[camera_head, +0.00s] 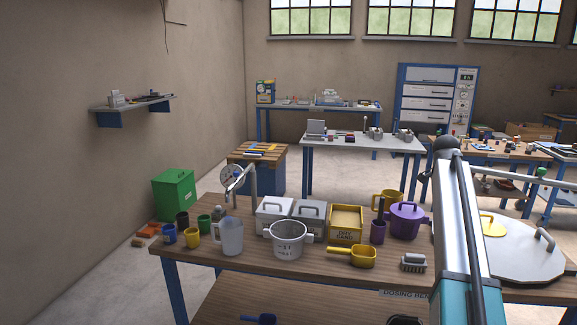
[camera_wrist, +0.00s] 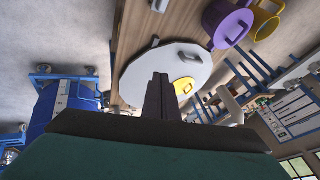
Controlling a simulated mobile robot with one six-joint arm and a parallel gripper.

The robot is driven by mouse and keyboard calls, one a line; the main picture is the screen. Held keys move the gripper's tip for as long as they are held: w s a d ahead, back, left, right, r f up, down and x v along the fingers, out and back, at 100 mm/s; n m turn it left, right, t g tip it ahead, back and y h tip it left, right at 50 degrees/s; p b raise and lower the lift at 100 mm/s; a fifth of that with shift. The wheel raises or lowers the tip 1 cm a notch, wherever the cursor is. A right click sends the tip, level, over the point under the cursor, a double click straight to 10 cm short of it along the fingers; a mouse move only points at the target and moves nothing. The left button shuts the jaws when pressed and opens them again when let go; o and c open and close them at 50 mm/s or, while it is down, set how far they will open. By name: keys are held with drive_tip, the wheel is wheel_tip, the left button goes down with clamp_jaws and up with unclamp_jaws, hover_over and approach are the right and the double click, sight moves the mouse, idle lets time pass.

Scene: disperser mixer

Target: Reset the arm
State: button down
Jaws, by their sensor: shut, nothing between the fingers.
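My gripper (camera_wrist: 160,82) shows in the wrist view as two dark fingers pressed together, with nothing between them. Behind the fingertips in that view is a large grey-white round lid (camera_wrist: 190,55) with a handle and a yellow patch. The lid (camera_head: 510,255) lies at the right end of the wooden bench in the head view. My arm rises in front of the bench's right part there and hides some of the bench and lid. My gripper cannot be made out in the head view. I cannot tell the exact gap between fingers and lid.
The bench (camera_head: 215,265) holds a white pot (camera_head: 288,238), a clear jug (camera_head: 231,236), a yellow scoop (camera_head: 355,256), a brush (camera_head: 413,262), a purple pot (camera_head: 405,222) and a metal tap (camera_head: 243,185). Other tables stand behind. Floor is open left of the bench.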

drive_tip(key=s+a+f+n+g+y, duration=0.1)
drive_tip(key=a+f, duration=0.3)
drive_tip(key=f, duration=0.5)
drive_tip(key=s+a+f+g, duration=0.1)
drive_tip(key=a+f, duration=0.3)
drive_tip(key=f, duration=0.5)
drive_tip(key=s+a+f+n+g+y, duration=0.1)
drive_tip(key=a+f, duration=0.3)
drive_tip(key=f, duration=0.6)
drive_tip(key=s+a+f+n+g, duration=0.1)
drive_tip(key=s+a+f, duration=0.45)
drive_tip(key=f, duration=0.45)
drive_tip(key=s+a+f+n+g, duration=0.1)
drive_tip(key=s+a+f+n, duration=0.1)
drive_tip(key=s+a+f, duration=0.6)
drive_tip(key=s+a+f+n+g+y, duration=0.1)
drive_tip(key=s+a+f+n+g, duration=0.15)
drive_tip(key=s+f, duration=0.6)
drive_tip(key=s+a+f+n+g+y, duration=0.1)
drive_tip(key=s+a+f, duration=0.2)
drive_tip(key=s+f, duration=0.6)
drive_tip(key=s+a+f+n, duration=0.1)
drive_tip(key=s+n, duration=0.4)
drive_tip(key=s, duration=0.5)
drive_tip(key=s+a+f+n+g+y, duration=0.1)
drive_tip(key=s+a+n, duration=0.3)
drive_tip(key=s, duration=0.7)
drive_tip(key=shift+s+a+n, duration=0.25)
drive_tip(key=shift+a+n, duration=0.05)
drive_tip(key=shift+n, duration=0.25)
